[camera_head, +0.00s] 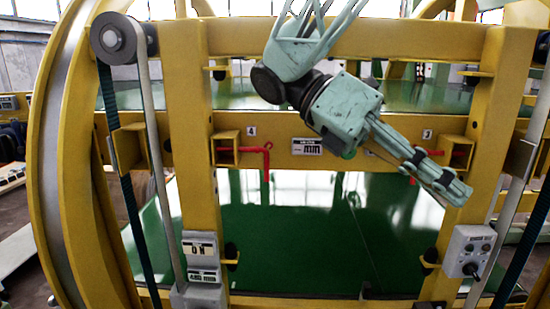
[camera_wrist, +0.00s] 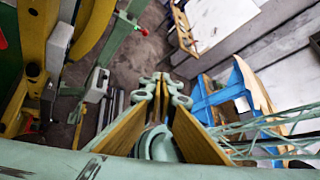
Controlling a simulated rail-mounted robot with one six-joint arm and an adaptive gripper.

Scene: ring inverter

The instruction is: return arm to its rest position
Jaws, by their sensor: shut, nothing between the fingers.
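My gripper (camera_head: 458,190) is at the end of my pale green arm in the head view. It points down and right, in front of the right yellow post and just below the bracket marked 3 (camera_head: 460,146). In the wrist view, my gripper's fingers (camera_wrist: 165,80) are together with nothing between them. The gripper hides part of the right post and crossbeam. I cannot tell from the head view how far the fingertips are from the frame.
The yellow ring frame (camera_head: 188,130) stands before me. A red handle (camera_head: 266,160) sits by the left bracket (camera_head: 228,150). A control box (camera_head: 470,250) is mounted low right. The opening shows a green surface (camera_head: 300,245). The wrist view shows a blue structure (camera_wrist: 225,95) at right.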

